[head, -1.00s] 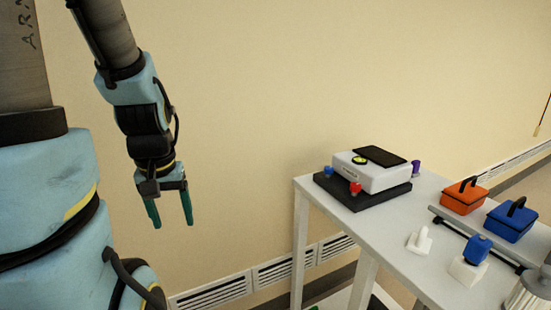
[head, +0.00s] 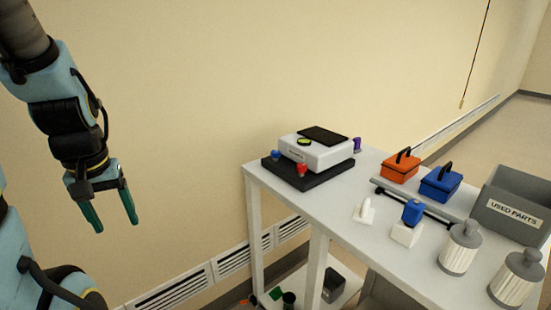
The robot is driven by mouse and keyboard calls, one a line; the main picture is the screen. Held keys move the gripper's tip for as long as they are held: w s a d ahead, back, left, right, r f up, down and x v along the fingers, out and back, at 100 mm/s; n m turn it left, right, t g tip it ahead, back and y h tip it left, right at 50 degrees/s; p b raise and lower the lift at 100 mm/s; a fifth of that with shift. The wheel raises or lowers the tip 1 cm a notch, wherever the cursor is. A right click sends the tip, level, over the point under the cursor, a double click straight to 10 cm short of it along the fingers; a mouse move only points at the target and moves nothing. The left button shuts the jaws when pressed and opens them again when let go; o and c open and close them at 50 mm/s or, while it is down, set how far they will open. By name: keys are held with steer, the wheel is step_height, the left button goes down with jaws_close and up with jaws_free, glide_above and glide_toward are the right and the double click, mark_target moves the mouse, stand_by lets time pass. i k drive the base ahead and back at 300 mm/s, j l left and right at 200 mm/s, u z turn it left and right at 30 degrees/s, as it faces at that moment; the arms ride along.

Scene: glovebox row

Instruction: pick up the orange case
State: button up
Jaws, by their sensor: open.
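The orange case (head: 399,168) has a black handle on top and sits upright on the white table (head: 318,218), towards its far side. A blue case (head: 440,185) of the same shape stands close to its right. My gripper (head: 108,215) is open and empty with its green fingers pointing down. It hangs in front of the wall at the left, well apart from the table and the orange case.
A dark bar (head: 411,203) runs in front of the cases. A white device on a black base (head: 308,174), a white holder with a blue piece (head: 406,234), ribbed canisters (head: 459,249) and a grey "USED PARTS" bin (head: 512,211) crowd the table. Items lie on a lower shelf.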

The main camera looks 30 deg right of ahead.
mark_target(401, 167)
steer(key=z, duration=1.15)
